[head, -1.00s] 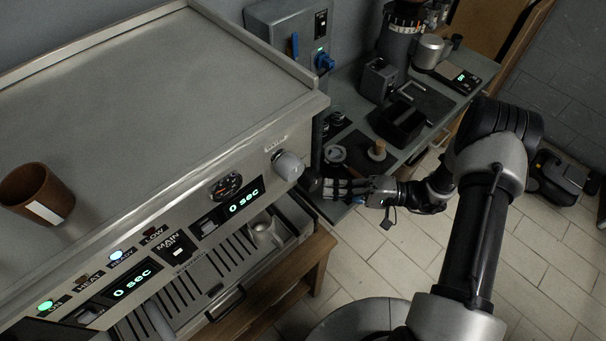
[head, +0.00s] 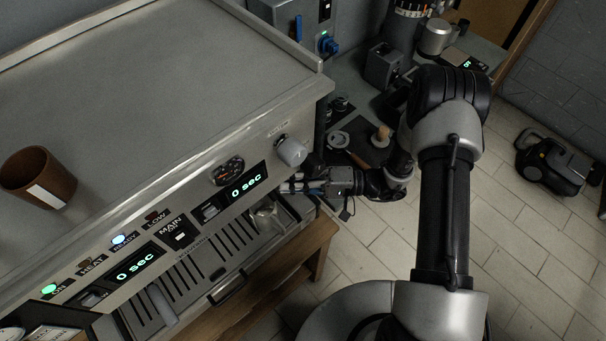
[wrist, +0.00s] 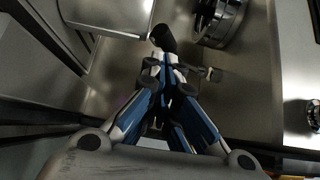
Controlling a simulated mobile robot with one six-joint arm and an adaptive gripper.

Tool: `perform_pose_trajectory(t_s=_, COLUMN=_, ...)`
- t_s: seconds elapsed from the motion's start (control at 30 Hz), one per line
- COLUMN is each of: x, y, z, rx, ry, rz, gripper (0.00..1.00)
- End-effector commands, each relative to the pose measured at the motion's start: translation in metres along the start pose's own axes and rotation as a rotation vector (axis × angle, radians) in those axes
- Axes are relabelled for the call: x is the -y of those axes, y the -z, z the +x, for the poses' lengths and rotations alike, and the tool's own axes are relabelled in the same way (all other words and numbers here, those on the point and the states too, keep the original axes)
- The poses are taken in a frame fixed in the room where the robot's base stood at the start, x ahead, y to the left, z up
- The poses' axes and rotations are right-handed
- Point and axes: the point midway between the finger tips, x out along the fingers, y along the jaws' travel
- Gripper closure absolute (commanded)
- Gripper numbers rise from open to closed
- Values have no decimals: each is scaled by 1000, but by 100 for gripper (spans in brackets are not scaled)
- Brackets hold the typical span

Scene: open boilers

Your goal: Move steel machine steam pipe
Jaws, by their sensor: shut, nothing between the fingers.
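The steel espresso machine (head: 150,165) fills the left of the head view. Its grey steam knob (head: 292,151) is at the right end of the front panel. My gripper (head: 290,187) is just below that knob, at the machine's right front corner. Its fingers are together with nothing between them. In the wrist view my gripper (wrist: 164,62) points at steel surfaces. A dark rounded piece (wrist: 163,38) sits at the fingertips; I cannot tell whether it is part of the steam pipe or touches the fingers. The steam pipe is not clearly distinguishable in the head view.
A slotted drip tray (head: 180,290) lies under the panel, with a small metal piece (head: 265,215) above it. A brown cup (head: 38,178) stands on top. The side counter (head: 345,75) holds a tamper (head: 381,136) and a grinder (head: 408,22). A round metal fitting (wrist: 217,20) is near my fingers.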

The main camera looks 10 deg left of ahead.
Motion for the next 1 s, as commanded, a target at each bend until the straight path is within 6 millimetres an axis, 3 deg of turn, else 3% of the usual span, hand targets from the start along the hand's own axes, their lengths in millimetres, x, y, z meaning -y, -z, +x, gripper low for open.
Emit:
perform_pose_trajectory(t_s=0.47, x=0, y=-5, z=3, rx=-10, ry=1, rz=1, gripper=100)
perform_pose_trajectory(t_s=0.7, x=-1, y=-19, z=8, rx=-132, ry=-2, rz=6, gripper=100)
perform_pose_trajectory(t_s=1.0, x=0, y=-34, z=15, rx=-132, ry=-2, rz=2, gripper=100)
